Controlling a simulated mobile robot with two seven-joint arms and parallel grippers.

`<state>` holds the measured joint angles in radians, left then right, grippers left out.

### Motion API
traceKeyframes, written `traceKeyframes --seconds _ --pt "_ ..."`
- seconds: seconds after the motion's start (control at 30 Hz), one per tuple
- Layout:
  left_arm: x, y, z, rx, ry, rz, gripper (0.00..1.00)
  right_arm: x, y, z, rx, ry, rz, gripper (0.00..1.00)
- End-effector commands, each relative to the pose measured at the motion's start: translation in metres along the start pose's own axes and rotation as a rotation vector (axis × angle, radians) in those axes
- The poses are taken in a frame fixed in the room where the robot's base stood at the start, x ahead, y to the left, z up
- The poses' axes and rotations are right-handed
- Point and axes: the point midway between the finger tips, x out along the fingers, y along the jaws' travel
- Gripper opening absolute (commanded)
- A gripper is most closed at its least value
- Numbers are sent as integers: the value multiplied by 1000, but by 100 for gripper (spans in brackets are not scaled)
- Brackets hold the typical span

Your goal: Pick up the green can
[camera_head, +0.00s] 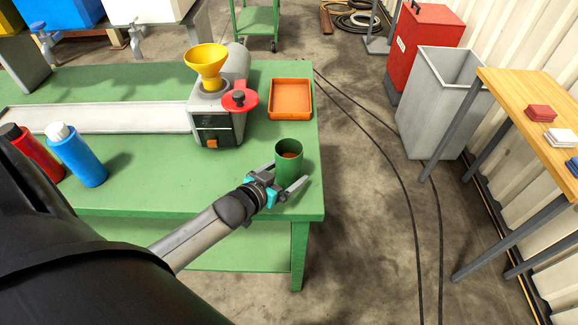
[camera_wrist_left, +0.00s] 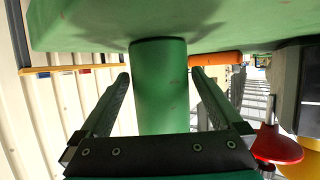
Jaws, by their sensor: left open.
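The green can (camera_head: 290,164) stands upright on the green table near its right edge, with its open top showing something reddish-brown inside. My left gripper (camera_head: 284,182) is open around the can, one finger on each side. In the left wrist view the green can (camera_wrist_left: 160,88) stands between the two fingers of the left gripper (camera_wrist_left: 160,82), with a visible gap on both sides. That view shows the scene upside down. My right gripper is in neither view.
Behind the can are an orange tray (camera_head: 291,98) and a grey machine (camera_head: 217,116) with a yellow funnel (camera_head: 206,60) and red knob (camera_head: 240,99). Blue (camera_head: 77,155) and red (camera_head: 38,152) bottles stand at left. The table (camera_head: 150,180) is clear between.

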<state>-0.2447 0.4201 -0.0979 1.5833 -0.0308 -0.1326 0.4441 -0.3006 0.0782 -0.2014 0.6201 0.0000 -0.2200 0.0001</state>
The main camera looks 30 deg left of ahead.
Motion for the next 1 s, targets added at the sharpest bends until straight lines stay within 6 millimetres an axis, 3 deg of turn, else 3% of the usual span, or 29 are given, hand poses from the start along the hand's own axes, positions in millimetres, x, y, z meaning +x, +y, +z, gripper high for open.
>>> traceKeyframes --seconds 0.13,0.47,1.0 --pt "14 0 1 0 -1 1 100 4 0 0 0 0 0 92" --pt "17 0 0 0 -1 1 99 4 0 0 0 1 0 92" --pt "17 0 0 0 -1 2 38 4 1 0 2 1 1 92"
